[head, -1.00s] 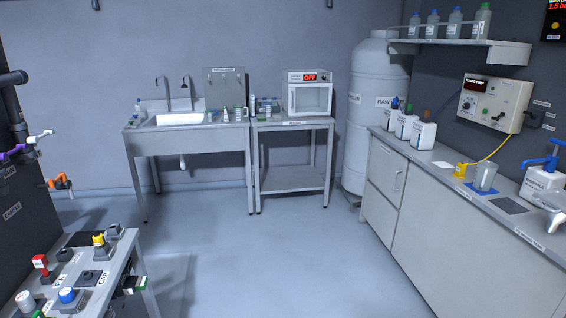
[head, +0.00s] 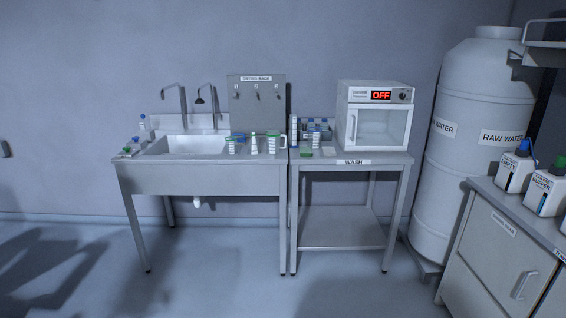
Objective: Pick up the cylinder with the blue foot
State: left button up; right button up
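Small lab vessels stand at the right end of the sink counter (head: 205,177). They include white-marked vessels (head: 254,146) with green and blue parts. A slim, tall pale vessel (head: 294,130) stands at the left end of the wash table, beside a rack of blue-capped bottles (head: 315,128). At this distance I cannot tell which, if any, is a cylinder with a blue foot. Neither of my grippers is in view.
A white oven (head: 375,115) reading OFF stands on the wash table (head: 352,162). A drying rack (head: 257,103) hangs behind. A large raw water tank (head: 450,180) and a counter with bottles (head: 514,168) stand at the right. The floor in front is clear.

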aim_at(294, 118)
jog(key=i+j+z, duration=0.15)
jog(key=i, duration=0.45)
jog(key=i+j+z, duration=0.2)
jog(key=i, duration=0.4)
jog(key=i+j+z, duration=0.15)
jog(key=i+j, duration=0.25)
jog(key=i, duration=0.2)
jog(key=i+j+z, duration=0.2)
jog(key=i+j, duration=0.2)
jog(key=i, duration=0.15)
